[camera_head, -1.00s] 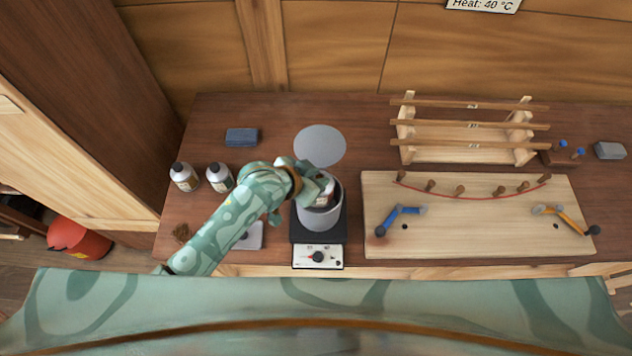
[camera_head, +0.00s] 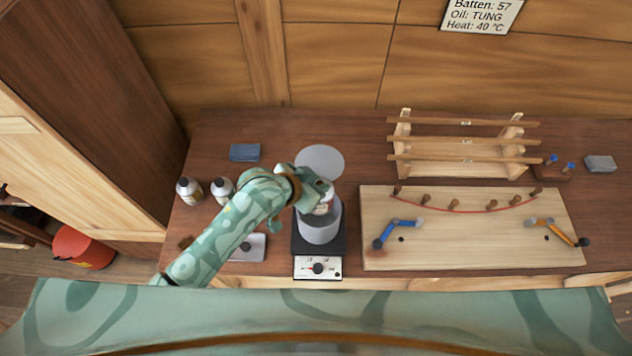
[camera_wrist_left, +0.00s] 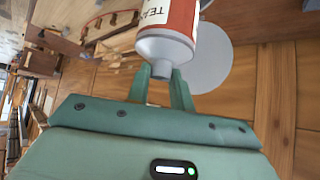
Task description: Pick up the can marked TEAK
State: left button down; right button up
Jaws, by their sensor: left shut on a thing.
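My left gripper (camera_head: 318,192) is shut on a can (camera_head: 325,206) and holds it over the mouth of the grey pot (camera_head: 320,232). In the left wrist view the can (camera_wrist_left: 181,22) has a red-and-white label reading "TEA", with the rest turned out of sight. Its grey narrowed end lies between the two fingers (camera_wrist_left: 160,88). The gripper hides part of the can in the head view. I cannot tell whether the can touches the pot's rim. My right gripper is in neither view.
The pot stands on a black hotplate (camera_head: 318,268) with a dial. A round grey lid (camera_head: 320,160) lies behind it. Two other bottles (camera_head: 189,190) (camera_head: 222,190) stand left. A pegged board (camera_head: 470,245) and wooden rack (camera_head: 462,150) are right. A wall sign (camera_head: 482,14) reads "Oil: TUNG".

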pick_arm(q)
jog(key=shift+r+b, duration=0.3)
jog(key=shift+r, duration=1.35)
